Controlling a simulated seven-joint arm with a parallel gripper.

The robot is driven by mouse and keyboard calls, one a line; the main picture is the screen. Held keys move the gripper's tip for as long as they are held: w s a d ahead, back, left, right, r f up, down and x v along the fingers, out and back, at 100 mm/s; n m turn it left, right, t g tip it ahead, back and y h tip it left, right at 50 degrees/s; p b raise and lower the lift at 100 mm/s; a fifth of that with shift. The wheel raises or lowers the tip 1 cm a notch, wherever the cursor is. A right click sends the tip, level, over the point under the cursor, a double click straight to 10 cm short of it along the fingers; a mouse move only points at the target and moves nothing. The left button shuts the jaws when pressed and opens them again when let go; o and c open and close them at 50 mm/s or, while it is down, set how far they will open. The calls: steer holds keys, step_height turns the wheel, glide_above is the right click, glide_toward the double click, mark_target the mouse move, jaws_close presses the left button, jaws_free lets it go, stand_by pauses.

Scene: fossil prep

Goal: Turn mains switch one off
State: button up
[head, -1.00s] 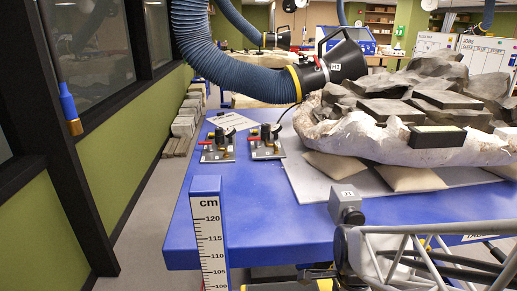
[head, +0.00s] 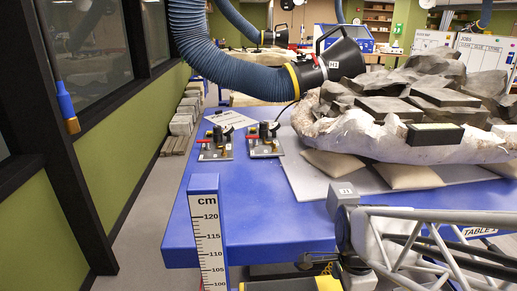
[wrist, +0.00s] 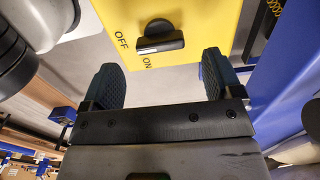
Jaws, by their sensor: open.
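In the wrist view a yellow box face (wrist: 205,20) carries a black rotary switch knob (wrist: 160,38) with the words OFF and ON beside its left side. The knob's raised bar lies roughly across the picture, its left end close to the labels; I cannot tell exactly which word it points at. No switch number is visible. My gripper (wrist: 162,82) is open, with one dark padded finger on each side below the knob. The fingers are apart from the knob and nothing is between them. In the head view my gripper is not clearly visible.
A blue table (head: 262,205) holds two small devices with red levers (head: 216,143) and a rock specimen in a white jacket (head: 400,135). A centimetre scale post (head: 207,235) stands at the table's near left. A blue hose (head: 225,65) hangs above. Yellow parts (head: 290,285) show below the table edge.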

steer(key=shift+r, duration=1.75)
steer(key=s+a+r+n+t, duration=0.1)
steer(key=r+n, duration=0.3)
steer(key=n, duration=0.5)
steer(key=s+a+r+n+t, duration=0.1)
steer(key=s+a+r+n, duration=0.1)
steer(key=r+n, duration=0.3)
steer(key=a+n, duration=0.1)
steer(key=n, duration=0.3)
steer(key=shift+r+t, duration=0.15)
steer(key=shift+t, duration=0.15)
